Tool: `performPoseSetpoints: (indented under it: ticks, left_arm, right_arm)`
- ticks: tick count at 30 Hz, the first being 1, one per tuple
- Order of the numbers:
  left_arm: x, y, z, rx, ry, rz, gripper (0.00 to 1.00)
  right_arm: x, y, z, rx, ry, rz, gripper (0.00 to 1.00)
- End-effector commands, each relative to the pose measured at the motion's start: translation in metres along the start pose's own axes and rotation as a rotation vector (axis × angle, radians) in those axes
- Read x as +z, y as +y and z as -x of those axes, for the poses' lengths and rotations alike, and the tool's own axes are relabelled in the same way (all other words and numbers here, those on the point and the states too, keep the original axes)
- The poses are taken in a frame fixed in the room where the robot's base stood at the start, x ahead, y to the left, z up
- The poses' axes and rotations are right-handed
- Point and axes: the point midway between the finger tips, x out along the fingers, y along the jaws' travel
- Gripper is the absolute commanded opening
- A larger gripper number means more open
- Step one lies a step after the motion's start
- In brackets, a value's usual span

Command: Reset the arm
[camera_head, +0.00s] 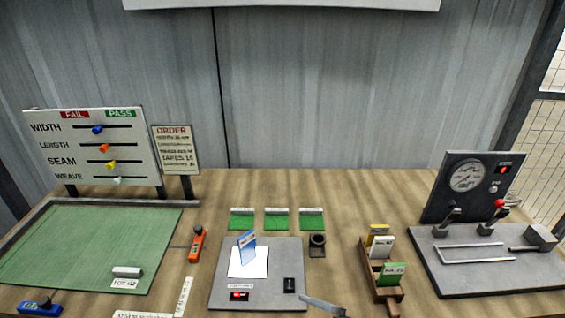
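Neither of my grippers shows in the head view. At the right of the table stands a grey machine with an upright dark panel (469,187) and a flat grey base (490,278). The panel carries a round dial (467,177) and a small red display (503,170). A lever with a red knob (500,204) stands upright at the panel's foot. Another dark lever (453,214) stands to its left. A pale bent bar (470,260) lies across the base, beside a grey block (540,236). Which part the task calls the arm, I cannot tell.
A board with coloured sliders (97,150) and an order sign (175,150) stand behind a green mat (80,250). A grey scale-like plate (258,290), an orange tool (197,243), a wooden card holder (370,270) and a grey metal piece (322,306) lie forward.

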Motion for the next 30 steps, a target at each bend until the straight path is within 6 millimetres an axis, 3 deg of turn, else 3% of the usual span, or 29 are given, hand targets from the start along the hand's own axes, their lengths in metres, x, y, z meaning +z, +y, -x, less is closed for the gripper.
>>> performPoseSetpoints:
  ticks: [4, 9, 15, 30]
  left_arm:
    - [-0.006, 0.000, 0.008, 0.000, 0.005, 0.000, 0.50]
    - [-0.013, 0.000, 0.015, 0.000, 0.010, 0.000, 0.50]
    - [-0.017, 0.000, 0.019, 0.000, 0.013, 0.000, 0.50]
    - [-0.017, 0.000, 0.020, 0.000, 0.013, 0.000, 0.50]
  right_arm:
    - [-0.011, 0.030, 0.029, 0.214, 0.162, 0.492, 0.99]
    - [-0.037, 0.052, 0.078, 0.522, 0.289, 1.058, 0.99]
    - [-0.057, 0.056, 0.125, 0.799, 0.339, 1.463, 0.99]
    - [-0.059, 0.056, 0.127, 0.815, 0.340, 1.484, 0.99]
